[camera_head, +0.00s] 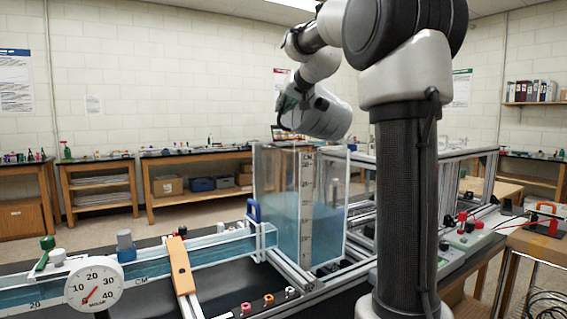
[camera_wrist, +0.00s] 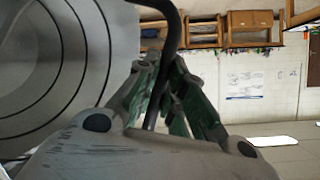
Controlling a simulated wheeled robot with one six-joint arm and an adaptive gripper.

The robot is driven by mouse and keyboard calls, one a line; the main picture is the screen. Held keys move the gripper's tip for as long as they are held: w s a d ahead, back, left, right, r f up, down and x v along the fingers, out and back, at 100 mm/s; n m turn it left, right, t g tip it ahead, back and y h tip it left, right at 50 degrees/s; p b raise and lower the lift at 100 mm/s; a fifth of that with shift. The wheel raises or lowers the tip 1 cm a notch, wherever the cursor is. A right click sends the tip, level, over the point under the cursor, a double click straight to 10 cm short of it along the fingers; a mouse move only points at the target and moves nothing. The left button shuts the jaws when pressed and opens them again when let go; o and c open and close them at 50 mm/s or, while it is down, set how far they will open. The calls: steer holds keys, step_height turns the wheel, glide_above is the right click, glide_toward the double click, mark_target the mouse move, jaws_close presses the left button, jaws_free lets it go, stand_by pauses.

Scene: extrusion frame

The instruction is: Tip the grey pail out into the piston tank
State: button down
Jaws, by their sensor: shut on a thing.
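The grey pail (camera_head: 328,114) hangs tilted, close to lying on its side, above the top of the piston tank. The piston tank (camera_head: 304,205) is a clear upright box with a measuring scale and blue water in its lower part. My gripper (camera_head: 291,99) is at the pail's left side, above the tank. In the wrist view my gripper (camera_wrist: 175,95) is shut on the pail's dark bar handle, and the ringed grey pail (camera_wrist: 75,60) fills the left. The pail's contents are hidden, and no stream shows.
A long water channel (camera_head: 200,255) with a round dial gauge (camera_head: 94,287) joins the tank on the left. An orange bar (camera_head: 181,266) crosses it. A metal frame (camera_head: 440,160) stands right of the tank. Wooden benches (camera_head: 190,160) line the far wall.

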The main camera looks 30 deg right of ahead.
steer(key=d+r+m+y+b, duration=0.2)
steer(key=d+r, duration=0.2)
steer(key=d, duration=0.1)
steer(key=d+r+m+y+b, duration=0.1)
steer(key=d+r+m+y, duration=0.1)
steer(key=d+r+m, duration=0.1)
steer(key=d+r+m+t+y+b, duration=0.1)
steer(key=d+r+m+y+b, duration=0.1)
steer(key=d+r, duration=0.3)
steer(key=shift+w+d+m+y+b, duration=0.2)
steer(key=shift+d+m, duration=0.15)
steer(key=shift+d, duration=0.35)
steer(key=shift+w+d+m+y+b, duration=0.2)
steer(key=shift+d+m, duration=0.15)
steer(key=shift+d, duration=0.3)
steer(key=shift+d+r+m+y+b, duration=0.3)
steer(key=shift+d+r+m+b, duration=0.2)
steer(key=shift+d+b, duration=0.3)
